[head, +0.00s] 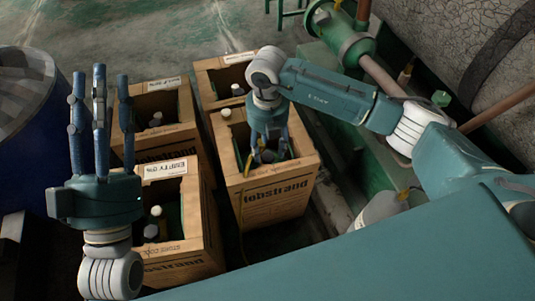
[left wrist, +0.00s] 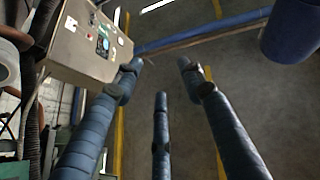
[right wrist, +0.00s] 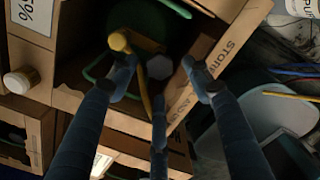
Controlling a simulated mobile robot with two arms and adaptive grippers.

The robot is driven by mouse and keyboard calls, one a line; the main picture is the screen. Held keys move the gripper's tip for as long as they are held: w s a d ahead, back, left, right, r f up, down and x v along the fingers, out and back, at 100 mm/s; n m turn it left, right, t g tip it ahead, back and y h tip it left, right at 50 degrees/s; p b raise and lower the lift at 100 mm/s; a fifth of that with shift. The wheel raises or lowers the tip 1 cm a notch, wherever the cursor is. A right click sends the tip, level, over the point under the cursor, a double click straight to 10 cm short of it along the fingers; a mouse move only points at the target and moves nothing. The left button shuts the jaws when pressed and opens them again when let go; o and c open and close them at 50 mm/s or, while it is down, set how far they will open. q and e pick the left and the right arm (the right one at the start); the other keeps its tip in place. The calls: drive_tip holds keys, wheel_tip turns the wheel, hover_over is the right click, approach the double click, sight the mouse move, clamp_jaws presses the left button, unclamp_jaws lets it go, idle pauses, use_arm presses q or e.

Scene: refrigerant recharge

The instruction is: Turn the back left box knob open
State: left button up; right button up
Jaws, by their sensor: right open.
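The back left cardboard box (head: 187,108) stands open at the far left of several boxes in the head view. My left gripper (head: 100,76) points up with fingers spread, empty, left of the boxes.
A front left box (head: 197,235) and a back right box (head: 208,88) stand close by. A small white-capped jar (right wrist: 20,80) is at a box rim. A blue drum (head: 25,125) is at left, green pipework (head: 350,45) at right. Open floor (head: 130,40) lies behind.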

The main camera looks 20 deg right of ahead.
sight(268, 156)
use_arm(q)
drive_tip(key=s+r+t, duration=0.1)
drive_tip(key=s+r, duration=0.1)
drive_tip(key=s+r+t+h, duration=0.1)
drive_tip(key=s+r, duration=0.1)
drive_tip(key=shift+a+t+b, duration=0.3)
drive_tip(key=shift+b, duration=0.1)
use_arm(e)
wheel_tip(268, 156, down, 3)
drive_tip(key=shift+f, duration=0.15)
drive_tip(key=c, duration=1.2)
drive_tip(key=shift+o, duration=0.2)
use_arm(q)
drive_tip(key=shift+w, duration=0.1)
